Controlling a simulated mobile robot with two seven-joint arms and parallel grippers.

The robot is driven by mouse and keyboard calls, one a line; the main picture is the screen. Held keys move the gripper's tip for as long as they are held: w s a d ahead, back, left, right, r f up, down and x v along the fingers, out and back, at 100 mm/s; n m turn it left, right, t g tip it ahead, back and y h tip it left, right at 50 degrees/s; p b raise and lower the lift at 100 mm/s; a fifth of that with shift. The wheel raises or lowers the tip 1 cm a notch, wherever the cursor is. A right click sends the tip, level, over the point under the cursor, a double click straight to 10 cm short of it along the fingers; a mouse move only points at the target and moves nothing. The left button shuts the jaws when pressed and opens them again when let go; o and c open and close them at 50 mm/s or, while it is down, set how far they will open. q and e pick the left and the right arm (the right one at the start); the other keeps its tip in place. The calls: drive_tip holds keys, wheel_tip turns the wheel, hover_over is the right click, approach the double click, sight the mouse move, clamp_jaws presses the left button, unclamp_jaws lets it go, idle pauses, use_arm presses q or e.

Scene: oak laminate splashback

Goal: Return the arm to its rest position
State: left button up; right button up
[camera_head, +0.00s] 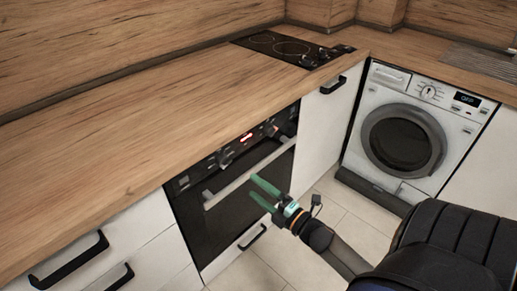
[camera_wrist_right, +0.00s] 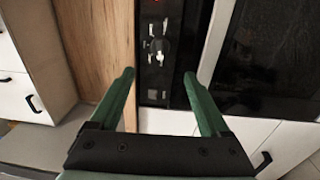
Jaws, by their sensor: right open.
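My right gripper (camera_head: 266,194) has green fingers and is in front of the black built-in oven (camera_head: 232,205) in the head view, near the oven's handle. Its arm comes in from the lower right. In the right wrist view, its two green fingers (camera_wrist_right: 158,85) are spread apart with nothing between them. The oven's control panel (camera_wrist_right: 157,45) with knobs shows beyond the fingertips. I cannot tell from these frames whether the gripper touches the oven. My left gripper is not in view.
A wooden counter (camera_head: 130,130) runs above the oven, with a black hob (camera_head: 285,47) at its far end. A white washing machine (camera_head: 404,135) stands at the right. White drawers (camera_head: 90,262) with black handles are at the lower left. Tiled floor (camera_head: 335,215) lies open between.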

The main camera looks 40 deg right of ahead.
idle(0.3)
drive_tip(key=s+a+f+m+g+p, duration=0.3)
drive_tip(key=s+a+m+g+p, duration=0.1)
drive_tip(key=s+a+m, duration=0.3)
drive_tip(key=s+a+f+m+g+p, duration=0.3)
drive_tip(key=s+a+m+g+p, duration=0.1)
drive_tip(key=s+a+m, duration=0.3)
drive_tip(key=a+m+g, duration=0.1)
drive_tip(key=a+m, duration=0.1)
drive_tip(key=a, duration=0.2)
drive_tip(key=shift+s+f+m+y+p, duration=0.25)
drive_tip(key=shift+f+m+y+p, duration=0.05)
drive_tip(key=shift+m+y, duration=0.1)
drive_tip(key=shift+a, duration=0.1)
